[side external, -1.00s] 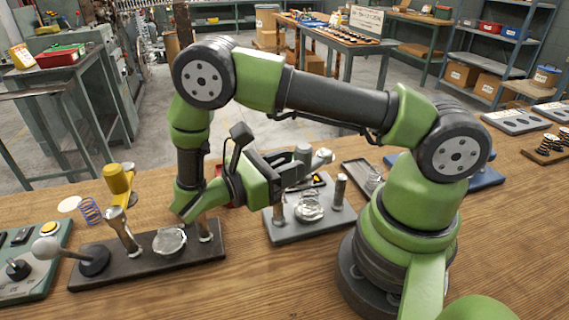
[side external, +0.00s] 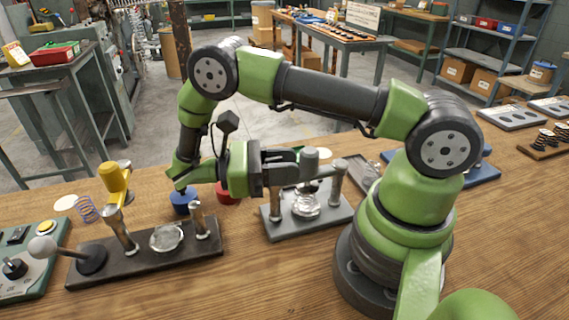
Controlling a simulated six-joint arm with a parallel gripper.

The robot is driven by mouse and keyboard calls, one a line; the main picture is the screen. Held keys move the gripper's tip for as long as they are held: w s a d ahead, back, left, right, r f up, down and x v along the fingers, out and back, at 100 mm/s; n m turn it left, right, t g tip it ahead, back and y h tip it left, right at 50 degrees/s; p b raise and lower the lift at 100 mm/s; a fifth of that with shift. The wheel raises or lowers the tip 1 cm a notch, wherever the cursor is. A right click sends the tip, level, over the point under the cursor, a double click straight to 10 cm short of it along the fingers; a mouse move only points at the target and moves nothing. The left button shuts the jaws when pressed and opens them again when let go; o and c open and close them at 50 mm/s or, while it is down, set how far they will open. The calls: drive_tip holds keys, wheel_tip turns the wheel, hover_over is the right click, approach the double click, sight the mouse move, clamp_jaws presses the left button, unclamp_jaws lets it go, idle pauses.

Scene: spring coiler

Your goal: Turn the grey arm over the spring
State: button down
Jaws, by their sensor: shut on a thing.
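The grey arm (side external: 338,166) sits at the top of a metal post at the right of the grey base plate (side external: 333,219). Its upright grey knob (side external: 310,158) stands to the left of the post. My gripper (side external: 301,166) reaches in from the left, roughly level, and is shut on this knob; the fingertips are partly hidden by it. The spring (side external: 306,205) is a silvery coil on the base plate, below the knob in the picture. Depth is hard to judge, so I cannot tell whether the arm is squarely over the spring.
A dark plate (side external: 148,262) at left carries a yellow-topped post (side external: 116,180), a ball-ended lever (side external: 43,247) and a clear dish (side external: 168,238). A blue cylinder (side external: 181,201) and a red one (side external: 228,192) stand behind. A dark tray (side external: 360,172) lies right. Front wood is clear.

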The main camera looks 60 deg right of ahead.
drive_tip(key=c, duration=0.8)
unclamp_jaws()
